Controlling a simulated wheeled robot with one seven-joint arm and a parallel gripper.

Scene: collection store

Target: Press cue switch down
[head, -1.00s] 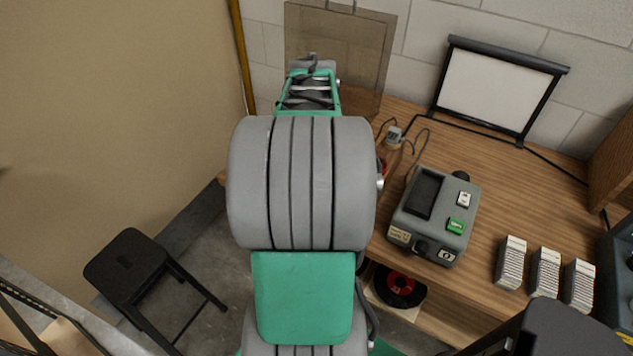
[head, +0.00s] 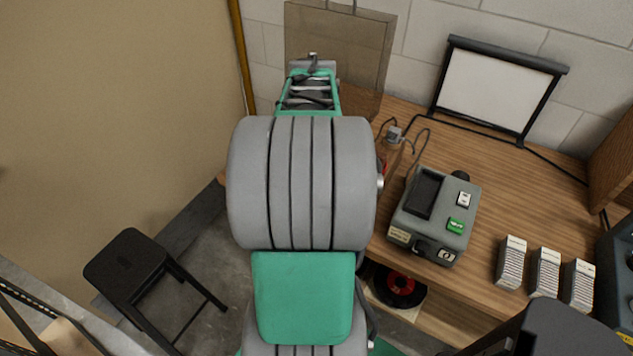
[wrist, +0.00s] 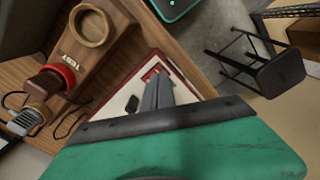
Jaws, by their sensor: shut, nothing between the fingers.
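In the wrist view a white panel with a red border (wrist: 112,112) lies under my gripper. A small red switch-like part (wrist: 151,72) sits in a dark-edged recess on it, right at the tips of my gripper (wrist: 154,79). I take this red part for the cue switch, but I see no readable label. My gripper is shut and empty. I cannot tell whether the fingertips touch the red part or how it is tilted. In the head view my arm hides my gripper and this panel.
A wooden board with a red ring (wrist: 63,72) and a tan ring (wrist: 91,24) lies beside the panel. In the head view a grey device (head: 430,218) with white and green switches stands on the wooden bench (head: 495,205). A black stool (head: 127,262) stands at lower left.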

